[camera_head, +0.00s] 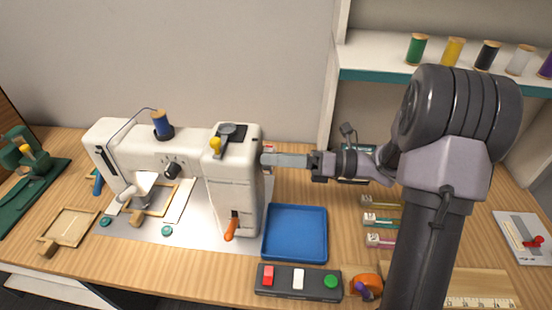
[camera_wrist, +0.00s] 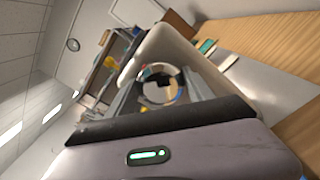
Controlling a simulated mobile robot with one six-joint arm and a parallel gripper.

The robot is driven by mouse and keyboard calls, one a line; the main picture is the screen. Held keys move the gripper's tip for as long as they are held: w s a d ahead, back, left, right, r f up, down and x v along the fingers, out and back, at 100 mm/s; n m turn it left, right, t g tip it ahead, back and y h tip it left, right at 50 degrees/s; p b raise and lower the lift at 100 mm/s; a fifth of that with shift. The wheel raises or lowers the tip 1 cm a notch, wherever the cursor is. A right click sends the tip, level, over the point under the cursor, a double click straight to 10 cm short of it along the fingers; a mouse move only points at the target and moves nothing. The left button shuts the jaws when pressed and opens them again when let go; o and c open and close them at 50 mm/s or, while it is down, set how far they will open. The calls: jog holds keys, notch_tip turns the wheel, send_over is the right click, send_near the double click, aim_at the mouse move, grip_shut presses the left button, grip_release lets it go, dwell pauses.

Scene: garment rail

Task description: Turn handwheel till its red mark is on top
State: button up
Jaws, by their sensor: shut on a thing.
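The white sewing machine (camera_head: 232,185) stands on the table at centre left. My gripper (camera_head: 268,160) reaches its right end from the right, with its fingers level. In the wrist view the handwheel (camera_wrist: 159,72) is a pale ring with a dark centre on the machine's end. My fingers lie on both sides of the handwheel and are shut on it; they hide part of its rim. In the head view the handwheel is mostly hidden behind my fingers, with a small reddish patch above them.
A blue tray (camera_head: 295,232) lies below my arm. A dark box with red, white and green buttons (camera_head: 298,282) is at the table's front edge. Thread spools (camera_head: 416,49) stand on the shelf behind. An orange lever (camera_head: 231,229) sticks out of the machine's front.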

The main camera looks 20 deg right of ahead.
jog(key=shift+n, duration=1.1)
jog(key=o, duration=1.4)
jog(key=shift+c, duration=0.2)
jog(key=p+v, duration=0.5)
jog(key=v, duration=1.2)
jog(key=shift+d+p, duration=0.25)
jog(key=shift+p, duration=0.1)
jog(key=shift+s+f, duration=0.1)
jog(key=shift+s, duration=0.1)
